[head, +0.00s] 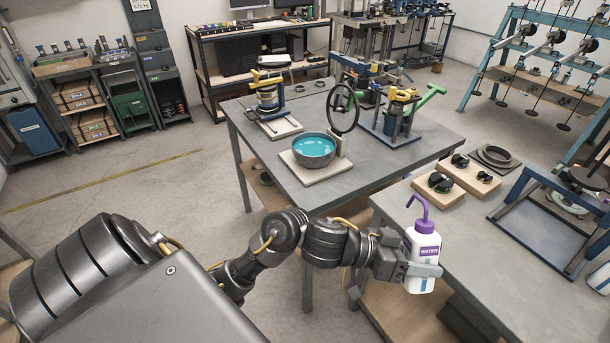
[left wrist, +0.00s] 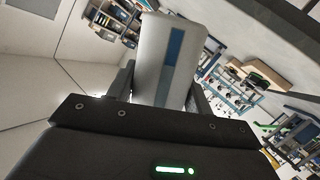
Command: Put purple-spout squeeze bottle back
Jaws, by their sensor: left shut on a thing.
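The squeeze bottle (head: 422,246) is white with a purple cap, a bent purple spout and a label reading WATER. My left gripper (head: 424,269) is shut on its lower body and holds it upright near the left edge of the right-hand table, in the head view. In the left wrist view the bottle (left wrist: 170,62) shows as a pale body with a blue stripe between the fingers of the left gripper (left wrist: 165,88). Whether its base touches anything is hard to tell. My right gripper is in neither view.
The right-hand grey table (head: 470,235) carries wooden blocks with black parts (head: 440,183) and a blue frame (head: 545,220). The grey table behind (head: 375,170) holds a bowl of blue liquid (head: 314,148), a black handwheel (head: 342,108) and lever rigs. Bare tabletop lies right of the bottle.

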